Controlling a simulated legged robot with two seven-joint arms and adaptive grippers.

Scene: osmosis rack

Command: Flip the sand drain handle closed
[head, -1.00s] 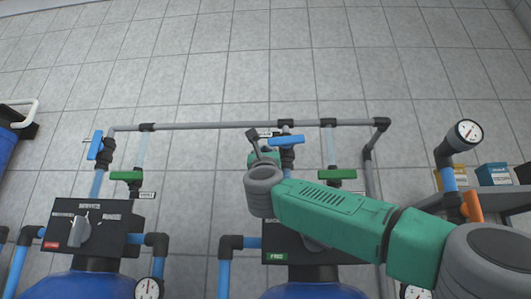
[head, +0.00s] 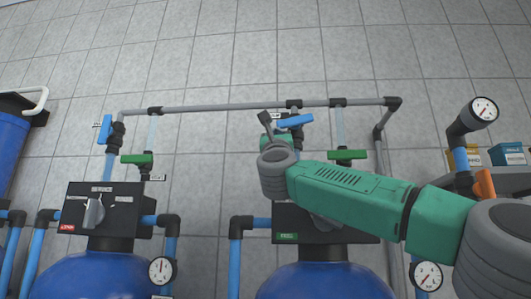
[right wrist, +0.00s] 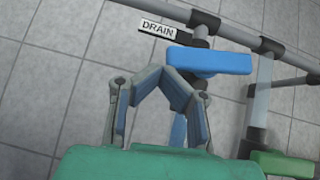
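A blue handle (head: 295,121) sits on the pipework above the right-hand tank, slightly tilted and crossing its pipe. In the right wrist view the blue handle (right wrist: 210,62) is beside a white DRAIN label (right wrist: 157,30). My right gripper (head: 266,118) is just left of this handle. In the right wrist view my gripper's (right wrist: 163,75) fingers bend inward and their tips come together, with nothing visible held. The tips overlap the handle's left end in that view; I cannot tell whether they touch. My left gripper is not in view.
Another blue handle (head: 106,129) stands nearly upright at left. Green handles (head: 137,159) (head: 346,155) sit beside both valves. A grey pipe (head: 230,107) runs across the wall. An orange handle (head: 484,184) and gauge (head: 484,109) are at right.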

